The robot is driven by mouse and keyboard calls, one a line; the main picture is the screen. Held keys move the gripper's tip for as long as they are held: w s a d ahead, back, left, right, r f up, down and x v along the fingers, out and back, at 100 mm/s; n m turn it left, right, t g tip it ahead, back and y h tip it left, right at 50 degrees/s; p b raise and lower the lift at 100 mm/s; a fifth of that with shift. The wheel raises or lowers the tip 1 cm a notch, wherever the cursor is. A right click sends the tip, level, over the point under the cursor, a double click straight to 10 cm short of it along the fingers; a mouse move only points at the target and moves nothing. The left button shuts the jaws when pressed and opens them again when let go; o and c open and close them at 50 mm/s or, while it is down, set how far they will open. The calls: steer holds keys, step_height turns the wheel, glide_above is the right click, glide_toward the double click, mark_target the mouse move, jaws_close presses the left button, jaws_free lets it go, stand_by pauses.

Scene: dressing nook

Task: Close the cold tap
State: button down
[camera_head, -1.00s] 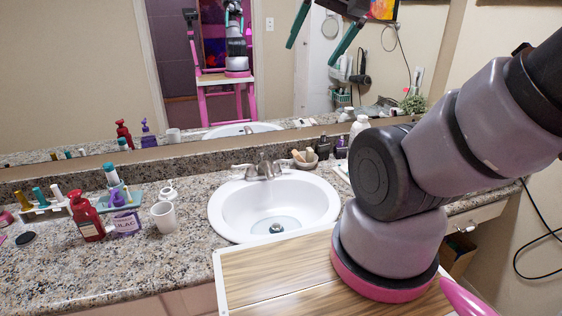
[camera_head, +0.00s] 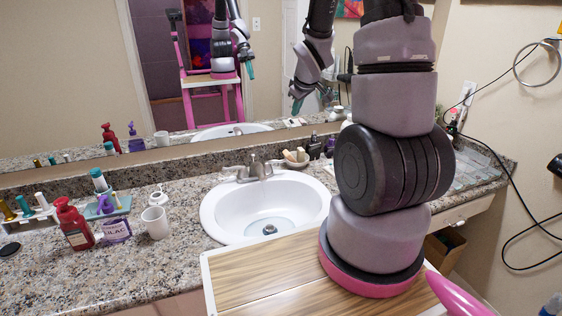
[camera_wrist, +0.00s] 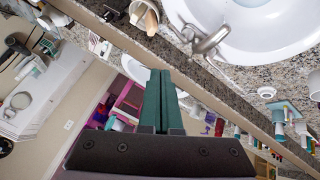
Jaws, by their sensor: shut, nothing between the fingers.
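The metal faucet (camera_head: 258,168) stands at the back rim of the white sink (camera_head: 210,213), with a small lever handle on each side of its spout. I cannot tell which handle is the cold tap or how far it is turned. A pale bluish patch surrounds the drain (camera_head: 269,229). My gripper (camera_head: 297,102) hangs above and right of the faucet, in front of the mirror, apart from it. Its teal fingers are shut and empty, pointing down. In the wrist view the shut fingers (camera_wrist: 160,75) show below the faucet (camera_wrist: 206,42), not touching it.
A bowl with brushes (camera_head: 296,157) stands right of the faucet. The mirror (camera_head: 80,80) closes off the back. My arm hides part of the right counter.

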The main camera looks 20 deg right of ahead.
step_height(320, 180, down, 17)
steer(key=w+a+n+y, duration=0.2)
steer(key=n, duration=0.3)
steer(key=w+f, duration=0.2)
steer(key=w, duration=0.1)
steer(key=w+d+f, duration=0.1)
steer(key=w+f, duration=0.5)
steer(key=shift+d+f, duration=0.1)
steer(key=shift+d, duration=0.15)
steer(key=shift+w+d, duration=0.1)
steer(key=shift+w, duration=0.05)
steer(key=shift+w+d, duration=0.7)
steer(key=shift+w, duration=0.2)
steer(key=shift+a, duration=0.1)
steer(key=shift+s, duration=0.1)
